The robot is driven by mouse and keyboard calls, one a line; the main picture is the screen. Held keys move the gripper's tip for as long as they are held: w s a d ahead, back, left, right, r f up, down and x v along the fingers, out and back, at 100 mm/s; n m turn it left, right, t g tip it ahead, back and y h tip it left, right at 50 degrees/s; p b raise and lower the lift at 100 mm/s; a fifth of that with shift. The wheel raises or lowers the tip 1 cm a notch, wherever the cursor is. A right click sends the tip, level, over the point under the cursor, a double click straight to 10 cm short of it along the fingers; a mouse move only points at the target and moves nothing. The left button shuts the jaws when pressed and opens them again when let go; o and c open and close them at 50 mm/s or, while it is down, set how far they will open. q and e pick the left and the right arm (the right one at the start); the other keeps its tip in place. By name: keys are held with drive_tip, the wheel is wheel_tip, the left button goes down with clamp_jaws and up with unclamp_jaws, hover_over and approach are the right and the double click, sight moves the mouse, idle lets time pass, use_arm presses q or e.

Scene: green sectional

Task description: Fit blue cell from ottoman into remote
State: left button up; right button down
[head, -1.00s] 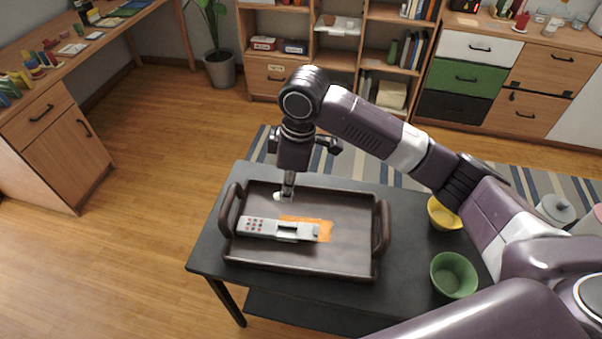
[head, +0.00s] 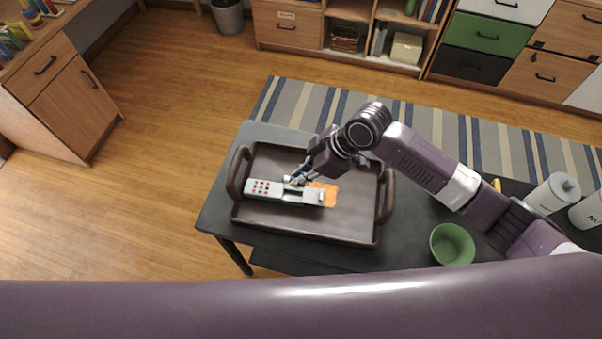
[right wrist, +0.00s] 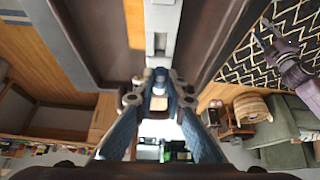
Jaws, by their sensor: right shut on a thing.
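The remote (head: 262,189) lies in the dark brown tray (head: 290,230), a light grey bar with red and dark buttons at its left end and a recess towards its right. An orange patch (head: 330,194) lies beside its right end. My right gripper (head: 297,181) is tilted low over the remote's recess. In the right wrist view, the fingertips (right wrist: 159,84) are shut on a small cell (right wrist: 160,88), which looks pale bluish and is mostly hidden. The remote (right wrist: 160,15) is straight ahead there. I cannot tell whether the cell touches it.
The tray stands on a dark table (head: 221,205), with raised handles at both ends. A green bowl (head: 452,244) is to its right, and white canisters (head: 553,194) are farther right. A striped rug (head: 440,115) lies behind.

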sight(301, 191)
drive_tip(key=shift+p, duration=0.4)
drive_tip(key=shift+f+b, duration=0.4)
drive_tip(key=shift+f, duration=0.15)
drive_tip(key=shift+f+b, duration=0.8)
drive_tip(key=shift+f, duration=0.75)
drive_tip(key=shift+f+b, duration=0.7)
drive_tip(key=shift+f, duration=0.8)
use_arm(q)
drive_tip(key=f, duration=0.1)
drive_tip(key=w+f, duration=0.1)
drive_tip(key=f, duration=0.1)
drive_tip(key=shift+w+d, duration=0.1)
drive_tip(key=shift+w, duration=0.1)
use_arm(e)
drive_tip(key=shift+s+d+f, duration=0.1)
drive_tip(key=c, duration=1.9)
unclamp_jaws()
drive_tip(key=shift+f, duration=0.15)
drive_tip(key=shift+d, duration=0.1)
